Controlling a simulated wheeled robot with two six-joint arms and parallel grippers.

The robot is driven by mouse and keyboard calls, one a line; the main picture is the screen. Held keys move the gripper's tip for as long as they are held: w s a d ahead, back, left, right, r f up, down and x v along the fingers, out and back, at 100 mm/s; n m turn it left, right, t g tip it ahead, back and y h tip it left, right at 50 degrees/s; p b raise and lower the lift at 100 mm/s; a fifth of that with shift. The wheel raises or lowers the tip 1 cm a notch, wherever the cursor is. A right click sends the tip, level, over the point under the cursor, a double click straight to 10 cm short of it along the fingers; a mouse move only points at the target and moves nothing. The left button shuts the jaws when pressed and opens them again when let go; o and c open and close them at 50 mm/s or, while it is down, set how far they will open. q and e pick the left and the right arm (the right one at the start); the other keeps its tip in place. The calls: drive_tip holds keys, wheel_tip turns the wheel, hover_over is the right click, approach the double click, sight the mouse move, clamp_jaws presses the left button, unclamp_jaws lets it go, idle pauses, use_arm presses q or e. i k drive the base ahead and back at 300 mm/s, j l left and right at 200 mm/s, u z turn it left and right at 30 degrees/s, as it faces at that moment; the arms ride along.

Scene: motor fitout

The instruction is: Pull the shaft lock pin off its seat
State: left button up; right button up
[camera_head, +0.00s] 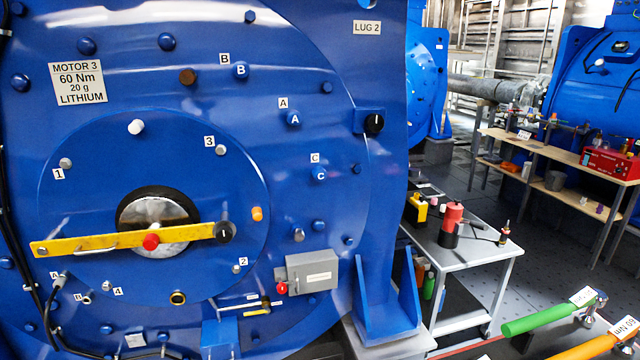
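A yellow lock bar (110,241) with a small metal handle lies across the shaft end (158,212) on the blue face of motor 3. A red knob (151,242) stands out of the bar in front of the shaft. A round black knob (224,231) sits at the bar's right end. Either knob could be the head of the shaft lock pin; I cannot tell which. Both are seated against the bar, and any pin behind them is hidden. Neither of my grippers is in view.
A grey box (312,272) with a red button juts out at the lower right of the motor. A black knob (374,123) stands near lug 2. A cart (465,260) holds tools. Green (540,318) and orange (588,348) handles lie at the lower right.

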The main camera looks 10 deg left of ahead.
sight(151, 242)
drive_tip(key=u, duration=1.35)
